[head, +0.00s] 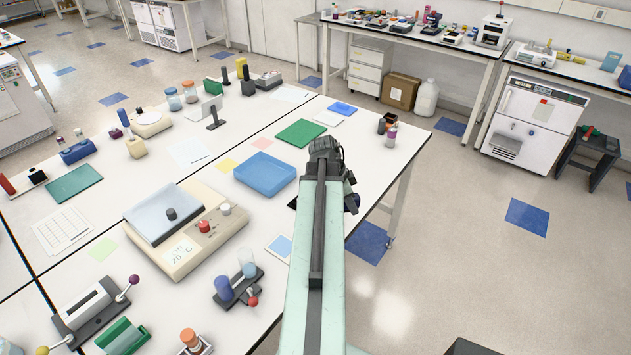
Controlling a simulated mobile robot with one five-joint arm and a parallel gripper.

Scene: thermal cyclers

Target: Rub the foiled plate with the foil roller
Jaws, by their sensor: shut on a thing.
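My arm reaches forward from the bottom of the head view over the right edge of the near bench. My gripper (350,190) is at its far end, mostly hidden by the arm. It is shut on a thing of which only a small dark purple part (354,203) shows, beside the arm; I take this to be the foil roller. I cannot make out the foiled plate for certain. A small white and pale-blue flat piece (280,247) lies just left of the arm.
A blue tray (264,174) lies left of my gripper, with a green mat (301,133) behind it. A dark rack (239,288) with tubes and a white cylinder in a stand with knobbed rods (88,303) are nearer. Open floor (450,260) lies right of the bench.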

